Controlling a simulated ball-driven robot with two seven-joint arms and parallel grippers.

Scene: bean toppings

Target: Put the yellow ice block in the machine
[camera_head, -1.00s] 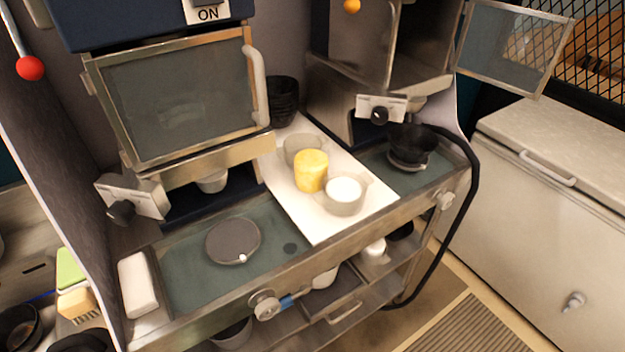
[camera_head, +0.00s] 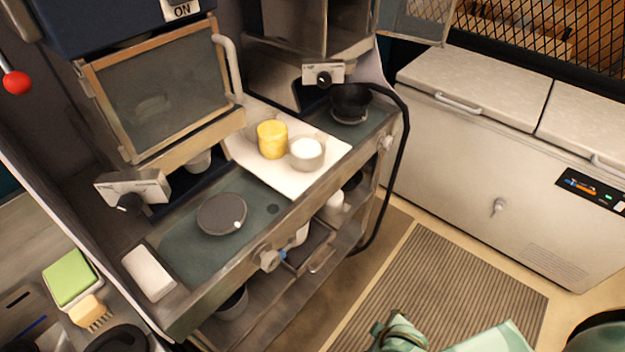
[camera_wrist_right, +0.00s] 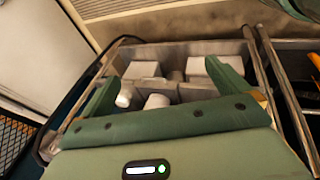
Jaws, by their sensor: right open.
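The yellow ice block (camera_head: 272,139) is a short cylinder standing on a white board (camera_head: 318,168) on the counter. The left machine (camera_head: 160,95) has a shut glass door with a pale handle. The right machine (camera_head: 310,25) has its glass door (camera_head: 415,22) swung open, and its upper part is cut off by the frame. In the right wrist view my right gripper (camera_wrist_right: 160,75) is open, with its green fingers apart and nothing between them. A green part of my right arm shows at the bottom of the head view, well away from the block. My left gripper is not in view.
A cup with white contents (camera_head: 307,153) stands right beside the block. A black bowl (camera_head: 350,103) sits below the right machine. A grey disc (camera_head: 221,214) lies on the front tray. White containers (camera_wrist_right: 143,70) show beyond the right fingers. The floor mat (camera_head: 450,290) is clear.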

